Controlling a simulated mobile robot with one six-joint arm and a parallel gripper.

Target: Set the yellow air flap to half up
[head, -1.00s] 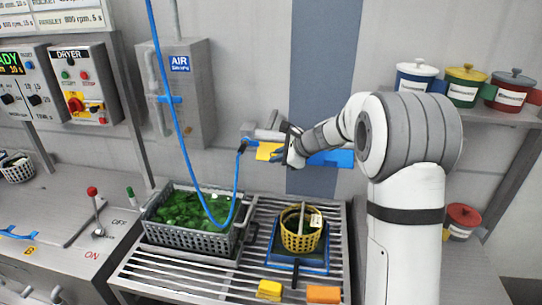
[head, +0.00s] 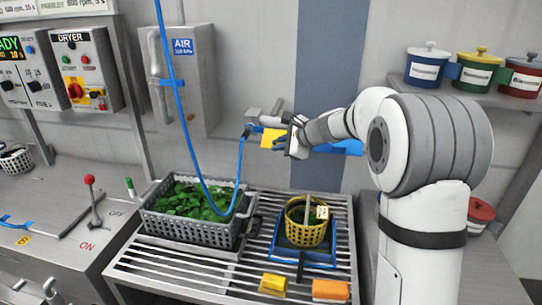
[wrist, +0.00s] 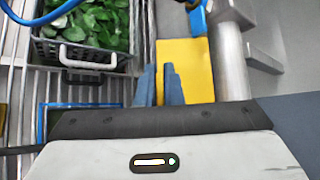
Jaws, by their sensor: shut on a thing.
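The yellow air flap (head: 271,139) is on the wall-side pipe assembly at the centre of the head view, beside the blue hose end. My gripper (head: 284,142) is at the flap's right side. In the wrist view the flap is a flat yellow plate (wrist: 190,60) running up the middle. The two blue fingers (wrist: 159,85) are close together at its left edge, one finger over the plate and one beyond it. They are shut on the flap. Its exact angle is hard to tell, and my gripper hides part of it.
A grey crate of greens (head: 163,225) and a yellow basket (head: 305,234) stand on the slatted rack below. A blue hose (head: 186,135) hangs in front of the AIR box (head: 204,85). A grey pipe (wrist: 232,62) runs close beside the flap.

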